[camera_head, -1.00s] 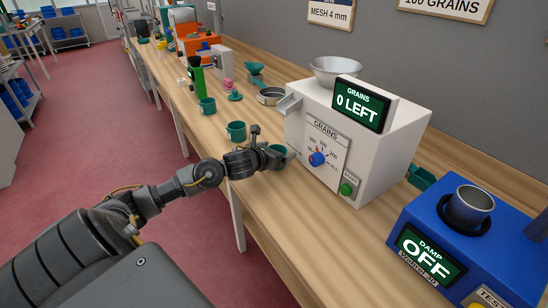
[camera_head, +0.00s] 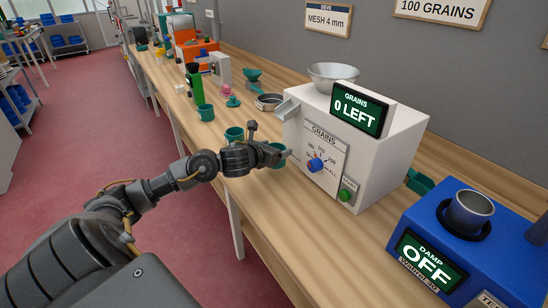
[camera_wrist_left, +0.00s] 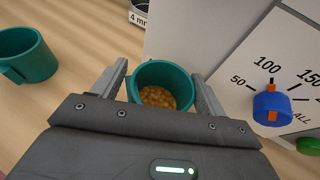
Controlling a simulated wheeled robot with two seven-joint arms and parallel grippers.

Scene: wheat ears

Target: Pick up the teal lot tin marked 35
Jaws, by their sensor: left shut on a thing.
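My left gripper (camera_head: 277,154) is shut on a teal tin (camera_head: 271,160) in front of the white grain counter. In the left wrist view the two fingers of the gripper (camera_wrist_left: 163,90) are on either side of this tin (camera_wrist_left: 150,72), and golden grains show inside it. No number shows on it, so I cannot tell whether it is marked 35. Whether it touches the bench is unclear. Another teal tin (camera_head: 234,134) stands just left of the gripper; a teal tin (camera_wrist_left: 27,57) also shows in the left wrist view. My right gripper is out of view.
The white grain counter (camera_head: 385,155), reading 0 LEFT, stands close to the right of the held tin. A blue damp meter (camera_head: 435,215) reading OFF is nearer. Another teal tin (camera_head: 206,112) stands further back. The bench's front edge is left of the gripper.

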